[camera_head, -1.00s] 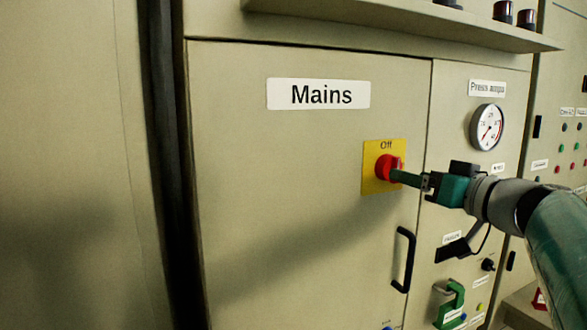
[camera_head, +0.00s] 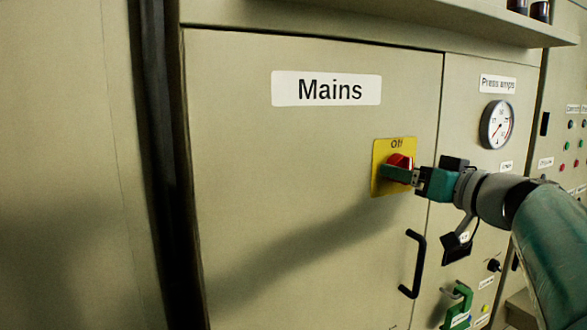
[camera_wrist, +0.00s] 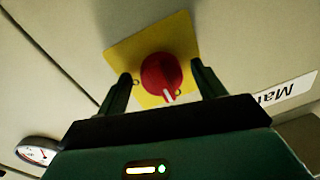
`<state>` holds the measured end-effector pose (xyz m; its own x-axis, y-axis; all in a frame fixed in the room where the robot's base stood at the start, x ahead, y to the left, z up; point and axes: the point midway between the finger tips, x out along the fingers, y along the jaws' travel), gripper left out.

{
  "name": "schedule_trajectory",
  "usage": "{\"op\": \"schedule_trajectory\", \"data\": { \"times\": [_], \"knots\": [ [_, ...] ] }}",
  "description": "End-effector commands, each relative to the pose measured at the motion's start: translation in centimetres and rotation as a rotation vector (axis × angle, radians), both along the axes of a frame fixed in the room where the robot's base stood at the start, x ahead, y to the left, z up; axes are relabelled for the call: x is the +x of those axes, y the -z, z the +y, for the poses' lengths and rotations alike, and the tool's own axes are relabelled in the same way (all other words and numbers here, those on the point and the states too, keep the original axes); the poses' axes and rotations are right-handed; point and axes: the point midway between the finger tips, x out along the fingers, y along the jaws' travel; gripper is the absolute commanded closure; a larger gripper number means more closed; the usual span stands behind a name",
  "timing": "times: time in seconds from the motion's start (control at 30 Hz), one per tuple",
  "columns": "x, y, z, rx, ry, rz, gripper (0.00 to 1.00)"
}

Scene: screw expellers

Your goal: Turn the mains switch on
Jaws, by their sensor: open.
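The mains switch is a red rotary knob (camera_head: 401,161) on a yellow plate (camera_head: 383,183) marked "Off", fixed to the cabinet door under a "Mains" label (camera_head: 326,89). My gripper (camera_head: 397,174) is at the knob, and a finger covers its lower part in the head view. In the wrist view the red knob (camera_wrist: 160,74) sits between and a little beyond the two open green fingers (camera_wrist: 160,90), with space on both sides. A white pointer mark on the knob shows there. Whether a finger touches the knob, I cannot tell.
A black door handle (camera_head: 414,264) stands out below the switch. A gauge (camera_head: 497,124) and a green handle (camera_head: 458,307) are on the panel to the right. A ledge (camera_head: 380,20) juts out above. The door left of the switch is bare.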

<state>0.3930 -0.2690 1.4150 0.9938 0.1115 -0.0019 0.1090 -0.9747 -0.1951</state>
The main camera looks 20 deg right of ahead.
Motion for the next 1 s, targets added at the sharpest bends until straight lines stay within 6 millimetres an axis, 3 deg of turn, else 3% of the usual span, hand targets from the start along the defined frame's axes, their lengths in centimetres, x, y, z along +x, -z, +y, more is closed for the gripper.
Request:
{"op": "schedule_trajectory", "data": {
  "times": [0.2, 0.5, 1.0],
  "knots": [
    [-0.2, 0.0, 0.0, 0.0, 0.001, -0.001, 0.33],
    [-0.1, 0.0, 0.0, -0.001, 0.001, -0.001, 0.92],
    [1.1, 0.0, 0.0, 0.055, 0.0, 0.001, 0.94]
  ]
}}
